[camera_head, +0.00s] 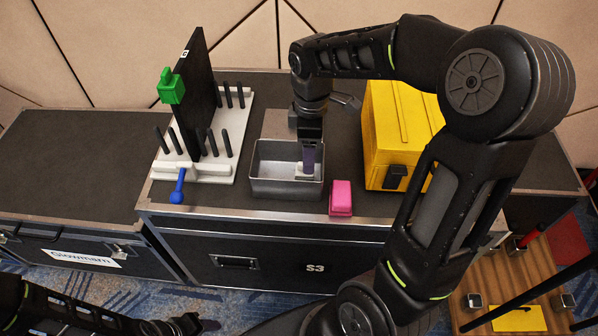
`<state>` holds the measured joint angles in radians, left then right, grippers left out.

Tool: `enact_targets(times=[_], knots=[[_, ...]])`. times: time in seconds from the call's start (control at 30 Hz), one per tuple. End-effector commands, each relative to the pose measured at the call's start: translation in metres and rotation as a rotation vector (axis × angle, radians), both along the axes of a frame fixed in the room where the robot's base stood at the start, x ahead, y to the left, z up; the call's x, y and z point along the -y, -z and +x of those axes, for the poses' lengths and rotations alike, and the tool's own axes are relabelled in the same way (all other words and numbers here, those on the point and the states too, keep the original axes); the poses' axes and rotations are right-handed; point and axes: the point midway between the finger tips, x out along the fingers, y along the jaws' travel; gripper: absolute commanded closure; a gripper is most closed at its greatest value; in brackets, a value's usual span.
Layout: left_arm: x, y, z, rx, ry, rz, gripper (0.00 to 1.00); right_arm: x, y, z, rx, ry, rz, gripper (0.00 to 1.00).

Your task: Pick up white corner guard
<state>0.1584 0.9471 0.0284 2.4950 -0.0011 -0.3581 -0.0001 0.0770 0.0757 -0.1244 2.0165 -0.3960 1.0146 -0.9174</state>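A small white piece, apparently the white corner guard (302,170), shows inside the grey metal tray (262,186) on the black case top. My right gripper (309,172) points down into the tray, right at the white piece and partly covering it. I cannot tell whether its fingers are closed on the piece. My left arm is low at the bottom left, with its gripper (183,326) near the bottom edge, far from the tray; its finger opening is unclear.
Left of the tray stands a white pegged rack (215,172) holding a black panel (196,95) with a green clamp (171,86). A blue-handled tool (178,185) is at its front. A pink block (341,198) and yellow box (400,130) stand to the right.

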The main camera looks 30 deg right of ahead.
Motion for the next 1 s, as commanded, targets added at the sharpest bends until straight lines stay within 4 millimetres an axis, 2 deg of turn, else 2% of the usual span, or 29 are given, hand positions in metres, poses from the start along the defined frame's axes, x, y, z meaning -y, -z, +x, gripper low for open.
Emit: enact_targets(times=[0.03, 0.1, 0.47, 0.73, 1.0], knots=[[0.0, 0.008, 0.0, 0.001, 0.0, 0.0, 0.56, 0.0, 0.008, 0.0, 0.0, 0.0, 0.0, 0.38], [0.0, 0.01, 0.0, 0.001, 0.001, 0.0, 0.56, 0.0, 0.01, 0.0, 0.001, 0.0, -0.001, 0.38], [0.0, 0.008, 0.0, 0.001, 0.001, -0.001, 0.56, 0.0, 0.01, 0.0, 0.0, 0.001, 0.0, 0.38], [0.0, 0.01, 0.0, 0.001, 0.001, 0.0, 0.56, 0.0, 0.034, 0.0, -0.001, 0.001, 0.0, 0.38], [0.0, 0.01, 0.0, 0.001, 0.001, 0.0, 0.56, 0.0, 0.035, 0.0, 0.001, 0.001, 0.0, 0.38]])
